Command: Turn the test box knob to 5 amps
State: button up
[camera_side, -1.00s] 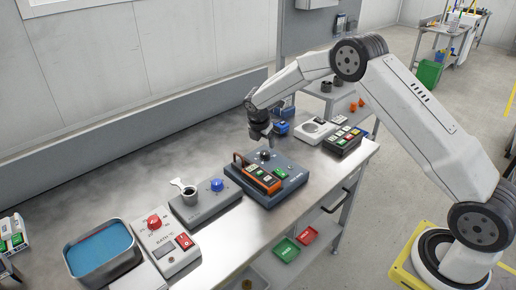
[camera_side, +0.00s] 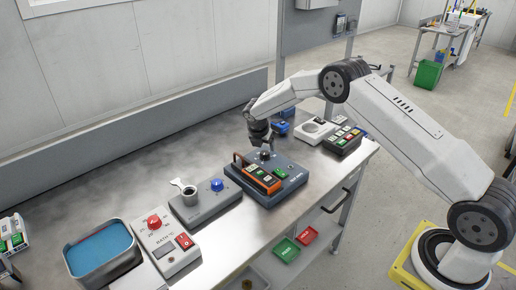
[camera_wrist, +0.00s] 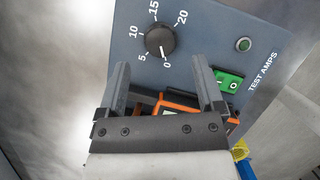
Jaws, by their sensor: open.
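The dark blue-grey test box (camera_side: 292,168) stands on the bench; its panel, lettered TEST AMPS, fills much of the wrist view (camera_wrist: 207,45). Its round black knob (camera_wrist: 160,41) sits in a scale marked 0, 5, 10, 15 and 20. The white pointer line is directed at about 0. The knob is small in the side view (camera_side: 265,155). My gripper (camera_wrist: 163,72) is open and empty, its two fingers apart on the near side of the knob in the wrist view. In the side view my gripper (camera_side: 264,142) is just above the knob.
An orange-edged meter (camera_side: 257,173) lies on the box, partly behind my fingers in the wrist view. A green rocker switch (camera_wrist: 228,83) and a round green button (camera_wrist: 243,44) are beside the knob.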

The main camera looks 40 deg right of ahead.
aim_at(265, 152)
jog(key=shift+x, duration=2.3)
grip_shut()
jog(key=shift+m, duration=0.4)
jog(key=m+g, duration=0.1)
jog(key=m, duration=0.3)
jog(key=shift+w+g, duration=0.1)
jog(key=shift+g, duration=0.3)
jog(key=shift+m+g, duration=0.5)
jog(key=shift+m, duration=0.7)
jog(key=shift+m+g, duration=0.4)
jog(key=shift+m, duration=0.6)
